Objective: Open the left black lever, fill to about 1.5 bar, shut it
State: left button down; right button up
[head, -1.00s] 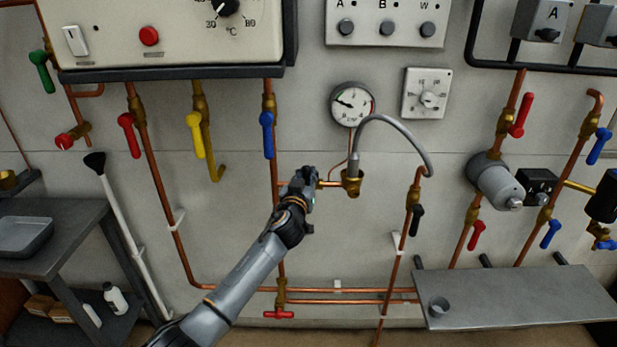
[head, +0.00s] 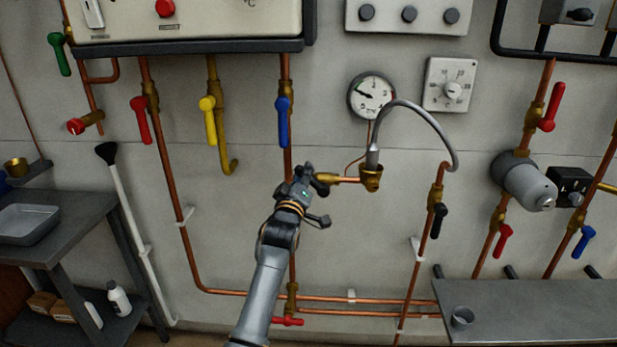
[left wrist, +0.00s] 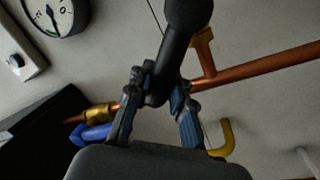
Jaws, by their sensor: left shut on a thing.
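My left gripper (head: 304,172) is at the short copper branch below the blue lever. In the left wrist view its fingers (left wrist: 160,108) are shut around a black lever (left wrist: 187,22), whose rounded end stands out past them. The right black lever (head: 438,221) hangs down on the pipe under the grey hose (head: 440,125). The round pressure gauge (head: 371,97) has its needle pointing left and slightly up; its figures are too small to read surely. My right gripper is out of view.
The blue lever (head: 283,122) hangs just above my left gripper. A red tap (head: 286,321) is below. A metal shelf (head: 540,315) with a small cup (head: 462,317) is at the lower right.

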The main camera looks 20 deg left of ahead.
pick_arm(q)
jog(key=shift+s+a+f+n, duration=0.1)
jog(key=shift+a+f+n, duration=0.1)
jog(key=shift+f+n, duration=0.55)
jog(key=c, duration=1.3)
grip_release()
jog(key=shift+s+r, duration=0.1)
jog(key=shift+c, duration=0.2)
jog(key=shift+o, duration=0.8)
jog(key=shift+r, duration=0.2)
jog(key=s+d+f, duration=0.2)
jog(key=s, duration=0.9)
jog(key=shift+s, duration=0.35)
